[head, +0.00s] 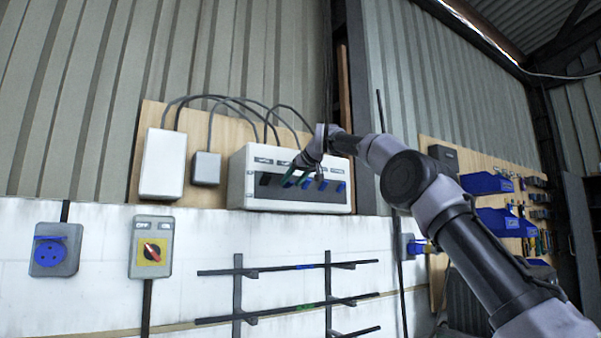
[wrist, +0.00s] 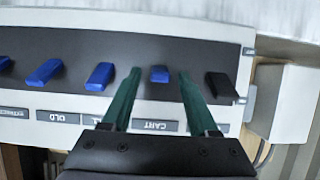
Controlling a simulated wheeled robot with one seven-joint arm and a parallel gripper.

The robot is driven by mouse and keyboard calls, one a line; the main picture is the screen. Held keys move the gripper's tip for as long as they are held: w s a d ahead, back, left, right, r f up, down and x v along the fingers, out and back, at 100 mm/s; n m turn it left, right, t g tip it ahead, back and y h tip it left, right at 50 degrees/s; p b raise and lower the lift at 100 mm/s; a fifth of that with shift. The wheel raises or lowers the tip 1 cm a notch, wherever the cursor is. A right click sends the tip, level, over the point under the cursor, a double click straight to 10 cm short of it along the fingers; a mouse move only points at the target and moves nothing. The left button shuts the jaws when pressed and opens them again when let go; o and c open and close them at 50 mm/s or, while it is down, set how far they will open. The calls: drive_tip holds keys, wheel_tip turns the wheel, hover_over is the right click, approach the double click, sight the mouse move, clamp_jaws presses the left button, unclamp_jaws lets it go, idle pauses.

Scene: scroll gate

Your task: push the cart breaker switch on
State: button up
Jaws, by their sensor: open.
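The breaker panel (head: 236,180) is a white box with a dark strip of switches, mounted on a wooden board. In the wrist view the panel (wrist: 236,32) appears upside down. My gripper (wrist: 159,79) is open, with one green finger on each side of this switch. Contact cannot be told. In the head view my gripper (head: 297,180) is at the panel's front and largely hides the cart switch.
A black switch (wrist: 221,85) is just right of the fingers in the wrist view, and a blue switch (wrist: 101,76) is just left. Cables arch above the panel. A grey box (head: 206,168) and a rotary switch (head: 152,248) are to the left.

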drive_tip(key=v, duration=0.9)
drive_tip(key=shift+s+d, duration=0.1)
